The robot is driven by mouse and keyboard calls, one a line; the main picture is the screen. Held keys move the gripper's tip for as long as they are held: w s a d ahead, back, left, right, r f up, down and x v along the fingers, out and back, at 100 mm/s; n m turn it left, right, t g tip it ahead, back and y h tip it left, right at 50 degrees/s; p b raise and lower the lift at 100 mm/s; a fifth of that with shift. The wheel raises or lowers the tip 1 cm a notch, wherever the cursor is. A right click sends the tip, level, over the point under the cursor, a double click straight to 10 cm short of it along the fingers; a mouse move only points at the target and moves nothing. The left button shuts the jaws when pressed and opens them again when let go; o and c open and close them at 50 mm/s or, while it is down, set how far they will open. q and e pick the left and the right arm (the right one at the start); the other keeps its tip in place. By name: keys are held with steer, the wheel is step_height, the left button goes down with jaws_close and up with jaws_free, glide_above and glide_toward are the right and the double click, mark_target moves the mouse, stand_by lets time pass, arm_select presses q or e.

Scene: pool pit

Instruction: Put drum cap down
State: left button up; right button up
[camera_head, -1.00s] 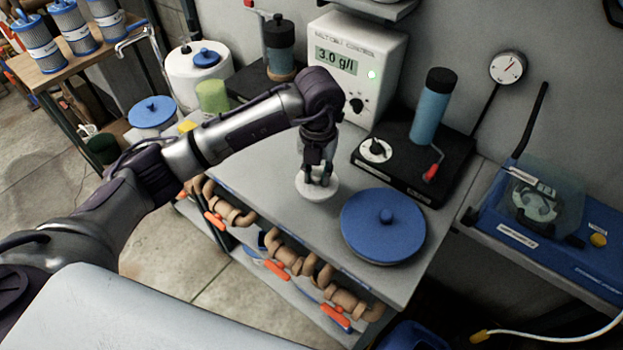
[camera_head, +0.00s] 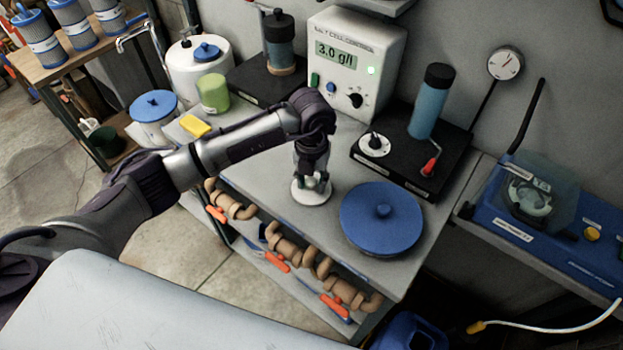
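A small white round cap (camera_head: 311,197), which I take to be the drum cap, is at the grey bench top (camera_head: 262,177), left of the large blue lid. My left gripper (camera_head: 312,182) points down over it, its fingers around the cap's middle. It looks shut on the cap. The fingers hide the cap's centre, and I cannot tell whether its underside touches the bench. My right gripper is not in view.
The blue lid (camera_head: 381,222) lies just right of the cap. A black test stand (camera_head: 398,172) and a salt control box (camera_head: 340,90) stand behind. A yellow sponge (camera_head: 195,126) and a green cup (camera_head: 213,95) are at the left. Bare bench lies around the cap.

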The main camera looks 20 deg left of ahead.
mark_target(312, 180)
arm_select(q)
steer(key=shift+o, duration=0.4)
steer(key=shift+r, duration=0.15)
steer(key=shift+r, duration=0.2)
step_height(312, 180, up, 12)
steer(key=b, duration=0.3)
steer(key=shift+f, duration=0.15)
